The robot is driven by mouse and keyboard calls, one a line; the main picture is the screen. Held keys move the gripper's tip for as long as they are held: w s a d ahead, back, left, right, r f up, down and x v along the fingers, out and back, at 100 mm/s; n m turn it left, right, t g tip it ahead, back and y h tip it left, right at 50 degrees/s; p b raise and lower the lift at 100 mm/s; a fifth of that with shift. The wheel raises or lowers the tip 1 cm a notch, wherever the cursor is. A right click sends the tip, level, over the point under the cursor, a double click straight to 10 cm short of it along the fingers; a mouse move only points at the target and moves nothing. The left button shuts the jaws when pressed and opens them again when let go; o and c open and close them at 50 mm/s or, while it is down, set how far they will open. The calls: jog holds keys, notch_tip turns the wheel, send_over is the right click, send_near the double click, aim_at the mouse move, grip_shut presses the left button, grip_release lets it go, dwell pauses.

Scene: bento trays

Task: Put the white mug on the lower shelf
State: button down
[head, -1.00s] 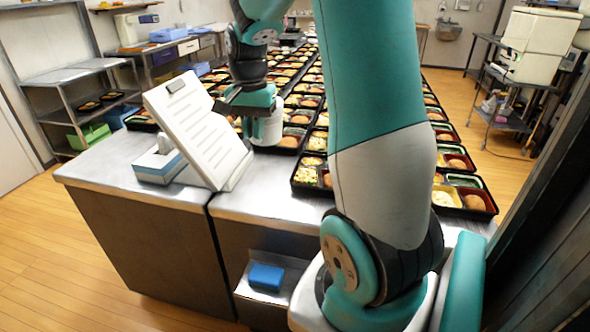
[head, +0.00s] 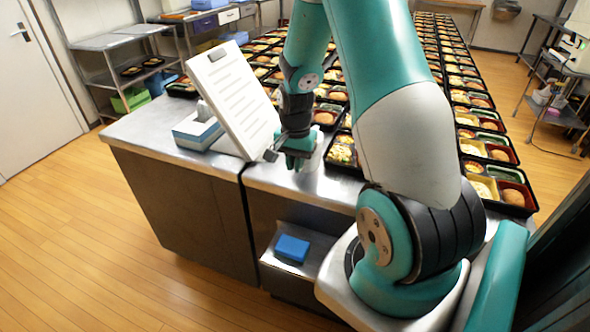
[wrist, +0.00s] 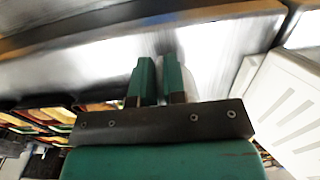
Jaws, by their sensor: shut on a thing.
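My gripper (head: 298,164) is over the metal counter (head: 345,188), just right of the white slatted board. Its green fingers (wrist: 156,82) are close together with a narrow gap in the wrist view. They are shut on the white mug (head: 319,153), which shows only as a pale shape beside and behind the gripper in the head view. The mug cannot be made out clearly in the wrist view. The lower shelf (head: 318,263) is a metal ledge in the counter's front, below the worktop, with a blue box (head: 292,249) on it.
The white slatted board (head: 232,98) leans close to my gripper, with a blue-and-white box (head: 198,131) left of it. Rows of bento trays (head: 341,151) fill the counter behind and to the right. The shelf has bare room around the blue box.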

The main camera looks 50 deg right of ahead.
jog(key=shift+f, duration=1.25)
jog(key=shift+f, duration=0.1)
